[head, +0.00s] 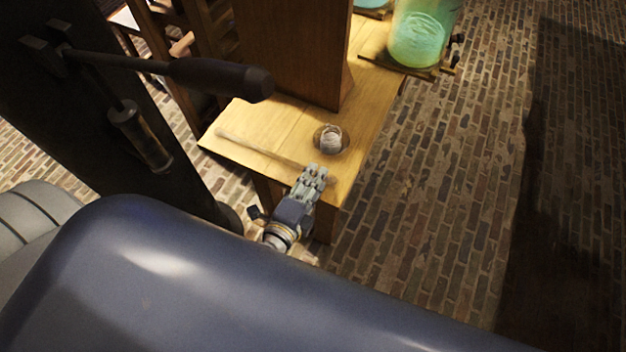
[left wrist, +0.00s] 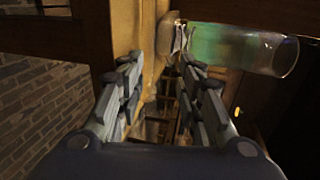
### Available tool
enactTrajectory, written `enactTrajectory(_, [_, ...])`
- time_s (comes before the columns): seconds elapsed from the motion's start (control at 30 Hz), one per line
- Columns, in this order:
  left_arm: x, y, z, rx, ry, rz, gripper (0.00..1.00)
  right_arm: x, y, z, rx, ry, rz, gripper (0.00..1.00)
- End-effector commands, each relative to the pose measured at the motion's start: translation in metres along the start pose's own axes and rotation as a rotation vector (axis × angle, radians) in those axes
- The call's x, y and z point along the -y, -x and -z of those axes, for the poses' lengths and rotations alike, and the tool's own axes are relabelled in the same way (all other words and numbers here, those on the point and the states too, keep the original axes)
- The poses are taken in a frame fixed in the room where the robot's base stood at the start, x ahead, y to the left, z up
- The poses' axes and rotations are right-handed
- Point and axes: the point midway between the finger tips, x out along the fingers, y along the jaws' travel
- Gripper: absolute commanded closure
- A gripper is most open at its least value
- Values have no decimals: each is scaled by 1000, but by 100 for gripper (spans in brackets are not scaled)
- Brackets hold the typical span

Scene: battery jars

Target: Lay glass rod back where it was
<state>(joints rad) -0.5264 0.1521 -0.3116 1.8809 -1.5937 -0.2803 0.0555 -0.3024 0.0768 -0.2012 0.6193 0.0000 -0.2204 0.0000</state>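A thin pale rod, which looks like the glass rod (head: 262,149), lies slantwise on the near end of the wooden table (head: 235,143). Its right end meets the fingertips of my left gripper (head: 314,172) in the head view, and I cannot tell whether they touch. My left gripper is over the table's near right edge. In the left wrist view (left wrist: 162,62) its two fingers stand apart with a gap between them. I cannot make out the rod between them there. My right gripper is not in view.
A ball of pale twine (head: 331,139) sits in a small round dish close to the gripper. A tall wooden panel (head: 290,50) rises behind. A glass jar of green liquid (head: 422,35) stands further back; it also shows in the left wrist view (left wrist: 235,48). Brick floor (head: 440,190) lies right.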

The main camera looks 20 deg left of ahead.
Motion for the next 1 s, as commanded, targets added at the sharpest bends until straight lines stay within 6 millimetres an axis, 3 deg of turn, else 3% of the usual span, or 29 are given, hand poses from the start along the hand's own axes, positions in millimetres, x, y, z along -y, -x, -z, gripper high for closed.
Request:
enactTrajectory(0.23, [-4,18,0,-2,-3,-8,64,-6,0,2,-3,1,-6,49])
enactTrajectory(0.7, [-1,106,0,-2,-4,-3,64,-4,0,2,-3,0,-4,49])
enactTrajectory(1.0, [0,121,0,-1,-1,1,64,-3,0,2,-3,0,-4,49])
